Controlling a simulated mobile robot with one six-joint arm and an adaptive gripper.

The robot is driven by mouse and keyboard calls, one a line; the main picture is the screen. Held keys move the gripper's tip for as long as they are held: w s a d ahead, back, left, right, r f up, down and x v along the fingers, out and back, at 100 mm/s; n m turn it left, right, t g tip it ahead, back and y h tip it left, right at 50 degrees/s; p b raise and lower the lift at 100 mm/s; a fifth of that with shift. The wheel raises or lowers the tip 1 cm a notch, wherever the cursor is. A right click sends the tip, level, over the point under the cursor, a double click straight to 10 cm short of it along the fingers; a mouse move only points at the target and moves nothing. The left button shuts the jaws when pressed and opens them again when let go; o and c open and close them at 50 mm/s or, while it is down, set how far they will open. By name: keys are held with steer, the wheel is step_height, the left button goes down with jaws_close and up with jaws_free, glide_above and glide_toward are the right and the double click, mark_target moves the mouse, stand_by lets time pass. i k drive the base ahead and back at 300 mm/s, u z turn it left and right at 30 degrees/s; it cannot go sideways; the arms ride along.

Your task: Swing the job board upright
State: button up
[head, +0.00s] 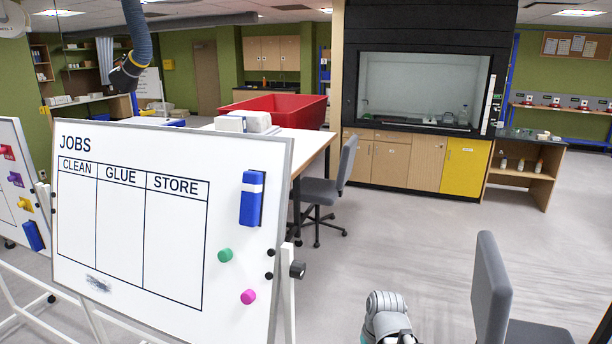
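The job board (175,235) is a white framed panel headed JOBS, with columns CLEAN, GLUE and STORE, at the left of the head view. It hangs on a white stand, whose right post (289,310) has a dark knob (297,269) beside the board's right edge. That edge slants against the post, so the board looks tilted, its top leaning back. A blue eraser (252,198), a green magnet (225,255) and a magenta magnet (248,297) are on its face. My arm shows at the bottom, apart from the board; my gripper is not visible.
A second whiteboard (17,190) with coloured magnets stands at far left. A grey chair (493,290) is at lower right, another (325,190) by the table behind the board. Open floor (410,240) lies right of the board.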

mark_target(143, 215)
steer(key=u, duration=0.85)
steer(key=i, duration=0.25)
steer(key=u, duration=0.35)
